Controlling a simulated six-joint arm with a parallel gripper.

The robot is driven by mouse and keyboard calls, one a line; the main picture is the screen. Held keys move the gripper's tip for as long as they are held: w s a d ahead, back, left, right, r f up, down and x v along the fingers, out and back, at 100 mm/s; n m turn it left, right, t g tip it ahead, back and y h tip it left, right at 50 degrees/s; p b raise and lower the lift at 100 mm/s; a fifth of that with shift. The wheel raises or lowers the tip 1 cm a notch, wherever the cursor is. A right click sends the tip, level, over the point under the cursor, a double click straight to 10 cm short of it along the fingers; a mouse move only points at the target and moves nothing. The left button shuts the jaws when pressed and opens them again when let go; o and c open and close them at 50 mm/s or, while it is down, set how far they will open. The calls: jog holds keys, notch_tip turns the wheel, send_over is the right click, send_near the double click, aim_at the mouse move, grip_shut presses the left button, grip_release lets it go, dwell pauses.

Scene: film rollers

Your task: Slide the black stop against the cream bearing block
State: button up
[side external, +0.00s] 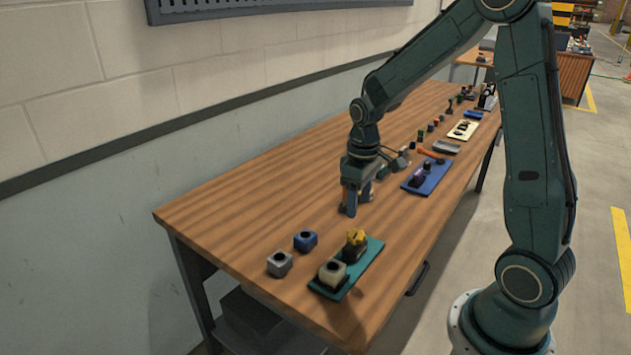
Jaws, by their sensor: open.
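The cream bearing block (333,271) sits at the near end of a teal plate (370,262) on the bench, with a dark round opening in its top. A black part (352,254) with a yellow piece on top stands behind it on the same plate. I cannot tell whether this black part is the stop, or whether it touches the cream block. My gripper (356,204) points down beyond the plate, near the bench top. It is open, with nothing visible between its fingers, and apart from the cream block.
A blue block (305,240) and a grey block (280,263) stand left of the teal plate. A blue plate (440,170) with dark parts, a grey tray (446,147) and a cream plate (471,124) lie farther back.

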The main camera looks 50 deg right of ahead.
aim_at(355, 244)
jog(key=n, duration=1.7)
jog(key=shift+f, duration=0.2)
jog(key=shift+f, duration=6.7)
jog(key=shift+c, duration=0.2)
